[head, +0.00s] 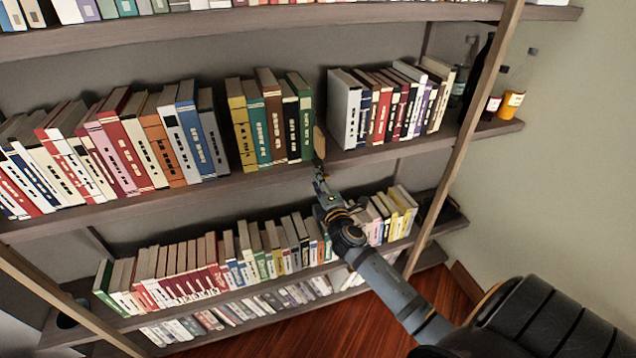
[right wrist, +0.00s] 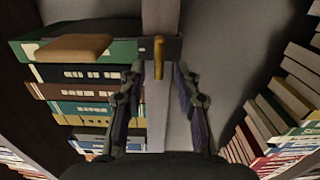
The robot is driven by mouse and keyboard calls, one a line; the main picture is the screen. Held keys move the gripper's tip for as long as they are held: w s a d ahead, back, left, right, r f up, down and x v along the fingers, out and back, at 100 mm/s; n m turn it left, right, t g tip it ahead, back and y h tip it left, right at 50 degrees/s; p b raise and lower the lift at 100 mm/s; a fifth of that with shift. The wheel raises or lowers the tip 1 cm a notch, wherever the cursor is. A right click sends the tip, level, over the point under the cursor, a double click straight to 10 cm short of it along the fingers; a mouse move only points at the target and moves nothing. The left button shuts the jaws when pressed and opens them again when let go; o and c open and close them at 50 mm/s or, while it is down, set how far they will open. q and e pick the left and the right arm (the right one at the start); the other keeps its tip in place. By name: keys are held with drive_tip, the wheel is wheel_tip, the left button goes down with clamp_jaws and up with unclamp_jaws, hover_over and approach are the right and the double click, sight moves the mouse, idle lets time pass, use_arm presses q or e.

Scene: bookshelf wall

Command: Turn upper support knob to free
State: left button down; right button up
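My right gripper (head: 321,184) reaches to the front edge of the middle shelf, just below a tan rounded piece (head: 319,141) at the end of a book row. In the right wrist view my right gripper (right wrist: 160,72) is open, its two fingers spread apart. A small yellow-brown knob (right wrist: 158,58) shows between the fingertips, with gaps on both sides. It sits at a dark bracket (right wrist: 175,47) at the shelf edge. The tan piece (right wrist: 72,47) lies against a green book to the left. In the head view the knob is too small to make out. My left gripper is not in view.
A green book (head: 303,115) ends the left row on the middle shelf (head: 240,185). A gap separates it from a grey-white book (head: 343,108). Bottles (head: 510,103) stand at the right end. A slanted wooden post (head: 462,140) rises right of my arm.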

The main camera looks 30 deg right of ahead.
drive_tip(key=v, duration=1.2)
drive_tip(key=s+d+f+m+g, duration=0.1)
drive_tip(key=d+f+m+g, duration=0.1)
drive_tip(key=f, duration=0.8)
drive_tip(key=s+d+f+m+g, duration=0.1)
drive_tip(key=s+d+f+g, duration=0.15)
drive_tip(key=f, duration=0.65)
drive_tip(key=s+f+m+g+y, duration=0.1)
drive_tip(key=s+f+m+g, duration=0.3)
drive_tip(key=f, duration=0.6)
drive_tip(key=s+f+m+g, duration=0.1)
drive_tip(key=s+f+g, duration=0.1)
drive_tip(key=s+f, duration=0.6)
drive_tip(key=s+a+f+m+g+y, duration=0.1)
drive_tip(key=s+a+f+m+g, duration=0.1)
drive_tip(key=s+f, duration=0.7)
drive_tip(key=s+a+f+m+g+y, duration=0.1)
drive_tip(key=s+a+f+m+g, duration=0.2)
drive_tip(key=s+f, duration=0.6)
drive_tip(key=s+a+m, duration=0.2)
drive_tip(key=s+a, duration=0.1)
drive_tip(key=shift+s+a+g+y, duration=0.3)
drive_tip(key=shift+s+g, duration=0.05)
drive_tip(key=shift+s, duration=0.05)
